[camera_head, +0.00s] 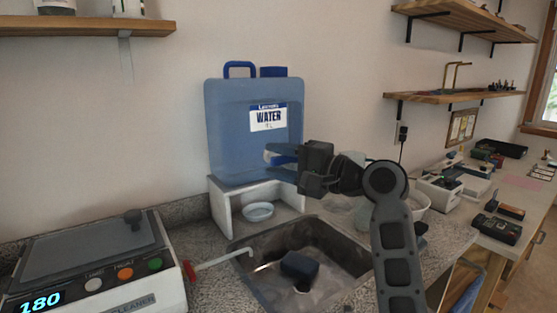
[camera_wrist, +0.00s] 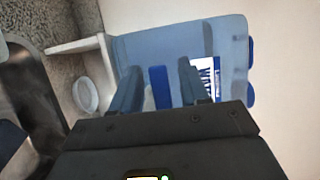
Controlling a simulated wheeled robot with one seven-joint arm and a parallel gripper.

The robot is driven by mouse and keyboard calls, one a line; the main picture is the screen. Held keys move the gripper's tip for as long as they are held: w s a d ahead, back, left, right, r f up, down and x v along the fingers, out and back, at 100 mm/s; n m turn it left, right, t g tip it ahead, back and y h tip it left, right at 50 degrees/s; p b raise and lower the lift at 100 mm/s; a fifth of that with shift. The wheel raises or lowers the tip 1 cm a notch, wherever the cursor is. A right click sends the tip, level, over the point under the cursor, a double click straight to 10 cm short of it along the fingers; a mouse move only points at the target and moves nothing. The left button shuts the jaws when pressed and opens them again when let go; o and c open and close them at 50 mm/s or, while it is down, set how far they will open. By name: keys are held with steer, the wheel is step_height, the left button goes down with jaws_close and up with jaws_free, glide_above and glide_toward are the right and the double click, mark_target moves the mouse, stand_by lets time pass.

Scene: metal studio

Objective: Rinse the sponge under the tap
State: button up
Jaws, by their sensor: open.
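A dark, blue-black block that looks like the sponge (camera_head: 299,266) lies in the metal sink (camera_head: 342,246); a dark edge of it seems to show at the far left of the wrist view (camera_wrist: 10,140). A blue water container (camera_head: 225,130) stands on a white stand behind the sink. My gripper (camera_head: 268,154) is open in front of the container's lower right. In the wrist view, a blue part that looks like the tap handle (camera_wrist: 160,87) shows between the two fingers (camera_wrist: 158,75). Whether the fingers touch it, I cannot tell. The spout is hidden.
A small white dish (camera_head: 258,211) sits under the white stand (camera_head: 222,205). A white bowl (camera_head: 417,203) stands right of my arm. Small devices crowd the right counter.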

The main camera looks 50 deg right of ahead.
jaws_close()
stand_by(0.5)
steer(key=shift+y, duration=0.5)
steer(key=n+y+p, duration=0.1)
steer(key=y, duration=0.1)
steer(key=s+n+g+y+p, duration=0.1)
steer(key=n+y, duration=0.1)
steer(key=shift+s+n+g+y, duration=0.1)
steer(key=shift+n+g+y, duration=0.2)
steer(key=shift+s+n+g+y+p, duration=0.3)
steer(key=shift+n+g+y, duration=0.3)
steer(key=shift+y, duration=0.25)
steer(key=shift+s+n+g+y+p, duration=0.3)
steer(key=shift+n+g+y, duration=0.1)
steer(key=shift+n+y, duration=0.4)
steer(key=shift+f+y, duration=0.1)
steer(key=shift+y, duration=0.25)
jaws_free()
